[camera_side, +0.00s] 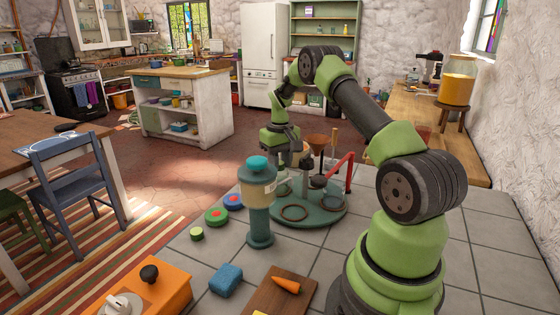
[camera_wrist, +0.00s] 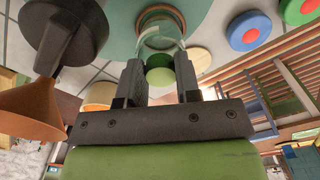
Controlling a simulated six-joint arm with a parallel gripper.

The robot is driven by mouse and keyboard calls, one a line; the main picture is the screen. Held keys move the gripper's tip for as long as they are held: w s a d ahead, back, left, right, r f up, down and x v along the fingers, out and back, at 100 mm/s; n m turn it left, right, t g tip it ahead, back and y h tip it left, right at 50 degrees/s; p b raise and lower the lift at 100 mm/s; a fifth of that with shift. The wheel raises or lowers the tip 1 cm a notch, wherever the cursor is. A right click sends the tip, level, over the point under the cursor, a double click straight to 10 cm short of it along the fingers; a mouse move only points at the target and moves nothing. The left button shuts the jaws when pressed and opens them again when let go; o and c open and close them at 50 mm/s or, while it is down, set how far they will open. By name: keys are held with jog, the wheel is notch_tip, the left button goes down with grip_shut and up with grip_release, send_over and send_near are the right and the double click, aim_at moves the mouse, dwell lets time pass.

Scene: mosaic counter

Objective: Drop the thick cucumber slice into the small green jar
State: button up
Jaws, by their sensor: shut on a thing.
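In the wrist view my gripper (camera_wrist: 159,62) is shut on a round green piece, which looks like the thick cucumber slice (camera_wrist: 159,74), with a pale green face and darker side. A clear, greenish round glass thing, apparently the small green jar (camera_wrist: 161,27), stands beyond the fingertips on the teal round base. I cannot tell how far the slice is from its mouth. Slice and jar are not clear there.
A copper funnel (camera_side: 318,143) and a red lever (camera_side: 341,172) stand close by on the base. Two coloured discs (camera_side: 216,215) (camera_side: 233,201) and a small green round piece (camera_side: 197,234) lie left. A blue sponge (camera_side: 226,280) and a carrot on a board (camera_side: 270,299) lie in front.

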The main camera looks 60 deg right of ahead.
jog(key=shift+f, duration=0.25)
dwell(0.3)
jog(key=o, duration=1)
jog(key=shift+r, duration=3.55)
